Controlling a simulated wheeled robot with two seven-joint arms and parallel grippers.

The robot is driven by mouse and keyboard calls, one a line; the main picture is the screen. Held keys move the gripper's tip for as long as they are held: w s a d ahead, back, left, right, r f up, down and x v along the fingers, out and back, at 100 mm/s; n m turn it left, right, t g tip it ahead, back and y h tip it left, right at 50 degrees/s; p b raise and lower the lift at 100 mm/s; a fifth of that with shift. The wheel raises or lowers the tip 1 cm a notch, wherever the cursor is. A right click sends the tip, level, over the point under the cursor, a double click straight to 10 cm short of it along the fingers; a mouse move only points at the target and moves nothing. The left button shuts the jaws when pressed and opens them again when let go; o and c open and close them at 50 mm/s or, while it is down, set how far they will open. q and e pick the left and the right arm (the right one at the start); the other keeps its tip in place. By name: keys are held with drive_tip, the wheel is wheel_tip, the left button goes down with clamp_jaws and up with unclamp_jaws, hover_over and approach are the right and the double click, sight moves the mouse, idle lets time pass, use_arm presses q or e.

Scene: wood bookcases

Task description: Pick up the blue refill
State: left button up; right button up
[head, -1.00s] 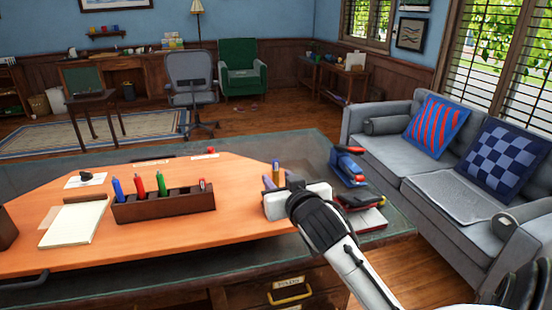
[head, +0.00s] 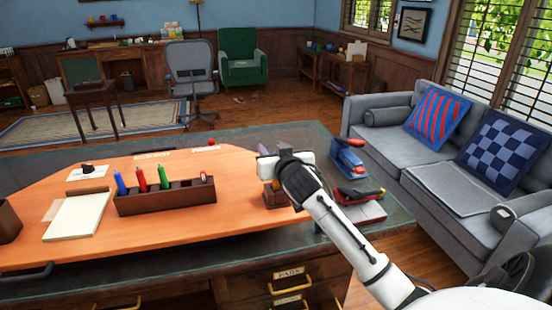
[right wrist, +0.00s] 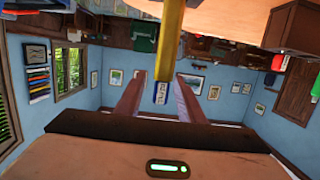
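A yellow rod with a lettered blue end, seemingly the blue refill (right wrist: 161,92), shows in the right wrist view, which looks upside down. My right gripper (right wrist: 160,76) has one finger on each side of it, with narrow gaps visible; I see no clear contact. The rod's other end is out of that view. In the head view my right gripper (head: 268,155) is above the right part of the desk, its fingers mostly hidden by its own body. A small yellowish tip shows past it. A small brown box (head: 275,195) stands below it. My left gripper is not in view.
A dark pen holder (head: 165,202) with blue, red and green pens stands left of my right gripper on the orange desk (head: 120,245). A notepad (head: 75,215) lies farther left. A blue stapler-like object (head: 346,158) and a red-and-black one (head: 358,193) lie to the right.

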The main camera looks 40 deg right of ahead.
clamp_jaws()
idle(0.3)
